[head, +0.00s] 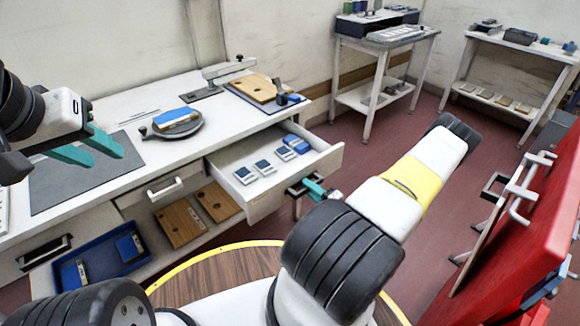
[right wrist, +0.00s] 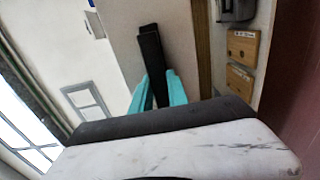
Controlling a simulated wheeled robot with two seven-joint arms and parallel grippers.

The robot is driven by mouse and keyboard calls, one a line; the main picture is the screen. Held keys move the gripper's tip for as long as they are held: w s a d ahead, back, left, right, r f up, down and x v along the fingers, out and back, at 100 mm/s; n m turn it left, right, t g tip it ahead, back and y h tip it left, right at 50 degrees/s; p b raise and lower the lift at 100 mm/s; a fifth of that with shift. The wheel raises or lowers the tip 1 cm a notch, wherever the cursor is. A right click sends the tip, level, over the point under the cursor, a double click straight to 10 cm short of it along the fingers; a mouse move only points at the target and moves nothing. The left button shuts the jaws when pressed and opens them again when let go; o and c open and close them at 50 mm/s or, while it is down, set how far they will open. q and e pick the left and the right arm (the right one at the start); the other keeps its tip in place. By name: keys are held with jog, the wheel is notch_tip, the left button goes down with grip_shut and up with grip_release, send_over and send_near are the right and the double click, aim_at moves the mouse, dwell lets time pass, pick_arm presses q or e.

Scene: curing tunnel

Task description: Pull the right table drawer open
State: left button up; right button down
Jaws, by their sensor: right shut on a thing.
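The right table drawer (head: 266,202) stands pulled out from the white workbench, its inside in view. Several small blue-and-white items (head: 264,167) and a blue thing (head: 296,143) lie in it. My right gripper (head: 312,188) is at the black handle (head: 298,184) on the drawer's front. In the right wrist view its teal fingers (right wrist: 158,92) are shut on the dark handle bar (right wrist: 150,50). My left gripper (head: 95,147) is open and empty above the grey mat at the left of the bench.
A blue tray (head: 103,270) and wooden boards (head: 181,222) lie on the shelf below the bench. A round wood-topped surface with a yellow edge (head: 222,276) is close in front. A red cabinet (head: 530,210) with handles stands at right. Floor beyond the drawer is clear.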

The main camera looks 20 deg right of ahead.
jog(key=c, duration=1.3)
grip_release()
jog(key=v, duration=0.7)
jog(key=shift+s+d, duration=0.15)
jog(key=shift+s, duration=0.2)
jog(key=shift+r, duration=0.1)
